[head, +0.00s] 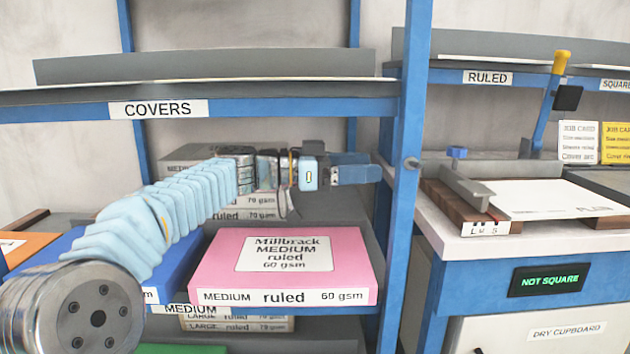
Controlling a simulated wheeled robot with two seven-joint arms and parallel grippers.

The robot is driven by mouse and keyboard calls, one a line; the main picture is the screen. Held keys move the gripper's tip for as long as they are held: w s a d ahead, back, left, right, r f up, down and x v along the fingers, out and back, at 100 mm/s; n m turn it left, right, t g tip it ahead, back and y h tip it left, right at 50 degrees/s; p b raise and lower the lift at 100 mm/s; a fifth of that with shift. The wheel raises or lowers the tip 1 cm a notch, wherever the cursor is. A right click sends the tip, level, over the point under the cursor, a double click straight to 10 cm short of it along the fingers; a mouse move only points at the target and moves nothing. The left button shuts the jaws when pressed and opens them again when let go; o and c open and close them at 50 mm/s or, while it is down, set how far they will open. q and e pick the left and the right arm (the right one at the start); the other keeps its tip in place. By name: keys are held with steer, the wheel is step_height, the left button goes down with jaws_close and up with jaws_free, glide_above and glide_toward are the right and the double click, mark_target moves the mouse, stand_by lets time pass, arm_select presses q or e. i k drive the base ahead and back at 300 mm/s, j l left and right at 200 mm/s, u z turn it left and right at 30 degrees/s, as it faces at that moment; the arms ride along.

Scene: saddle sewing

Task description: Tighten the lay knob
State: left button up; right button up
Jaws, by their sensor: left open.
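A small blue knob (457,152) stands on the grey metal lay (468,187) of the machine at the right; I take it to be the lay knob. Its thread and how tight it is cannot be seen. My left gripper (372,168) is open and empty, with its blue fingers pointing right. It is left of the blue rack post (408,170), well apart from the knob, and the post lies between them in the picture. My right gripper is not in view.
A white sheet (545,197) lies on the machine bed beside the lay. A lever with a yellow grip (560,62) rises behind it. A display (546,280) reads NOT SQUARE. A pink ream (280,262) lies below my left arm, and the COVERS shelf (260,108) runs above it.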

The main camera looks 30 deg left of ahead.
mark_target(455, 152)
steer(key=k, duration=1.15)
